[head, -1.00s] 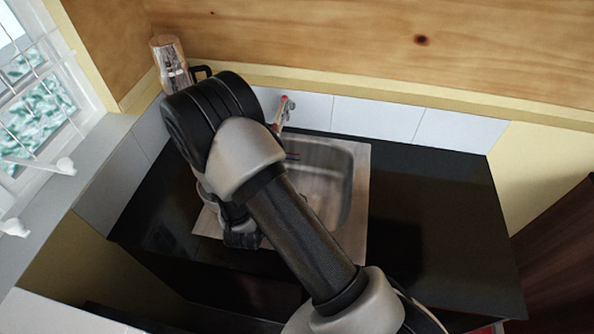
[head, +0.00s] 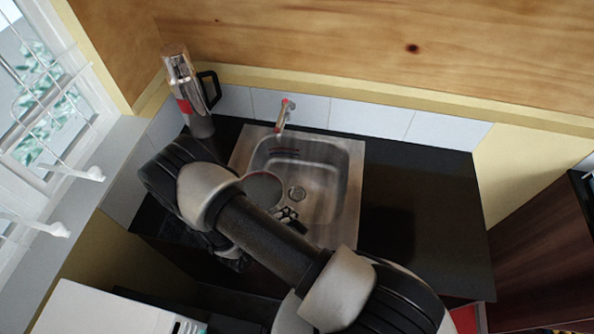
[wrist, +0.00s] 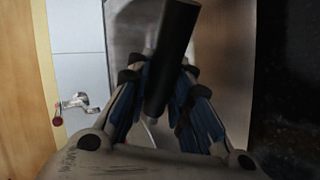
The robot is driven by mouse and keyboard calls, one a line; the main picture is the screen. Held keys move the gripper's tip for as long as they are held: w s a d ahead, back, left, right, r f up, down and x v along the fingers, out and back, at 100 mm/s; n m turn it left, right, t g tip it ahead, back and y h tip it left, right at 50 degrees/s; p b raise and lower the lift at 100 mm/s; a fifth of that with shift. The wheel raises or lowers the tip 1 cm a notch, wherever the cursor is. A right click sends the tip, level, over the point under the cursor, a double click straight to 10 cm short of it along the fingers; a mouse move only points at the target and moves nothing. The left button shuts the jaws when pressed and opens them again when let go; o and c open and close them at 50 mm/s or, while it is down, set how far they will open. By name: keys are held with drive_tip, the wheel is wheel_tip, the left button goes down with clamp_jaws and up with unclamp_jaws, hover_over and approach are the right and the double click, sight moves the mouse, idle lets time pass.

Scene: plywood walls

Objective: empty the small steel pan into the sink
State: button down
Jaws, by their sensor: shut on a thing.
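The small steel pan (head: 262,188) shows in the head view as a grey round shape over the left part of the sink (head: 352,165), partly hidden by my arm. It looks tilted, and I cannot tell whether anything is in it. My gripper (head: 287,214) is over the sink, partly behind my arm. In the wrist view my gripper (wrist: 162,78) is shut on the pan's black handle (wrist: 173,45), which sticks up between the fingers. The pan's bowl is mostly hidden there.
A red-tipped tap (head: 283,115) stands behind the sink and shows in the wrist view (wrist: 75,104). A steel flask with a black handle (head: 188,90) stands at the back left. The dark counter (head: 420,200) is clear on the right. A window is at left.

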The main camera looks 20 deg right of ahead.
drive_tip(key=shift+s+r, duration=0.1)
drive_tip(key=shift+d+r+p, duration=0.1)
drive_tip(key=shift+d+p, duration=0.05)
drive_tip(key=shift+p, duration=0.15)
drive_tip(key=shift+d+r, duration=0.1)
drive_tip(key=shift+d, duration=0.05)
drive_tip(key=shift+d+y+p, duration=0.15)
drive_tip(key=shift+y+p, duration=0.25)
drive_tip(key=shift+p, duration=0.3)
drive_tip(key=shift+w+d+g+y, duration=0.25)
drive_tip(key=shift+d+g+y, duration=0.05)
drive_tip(key=shift+p, duration=0.5)
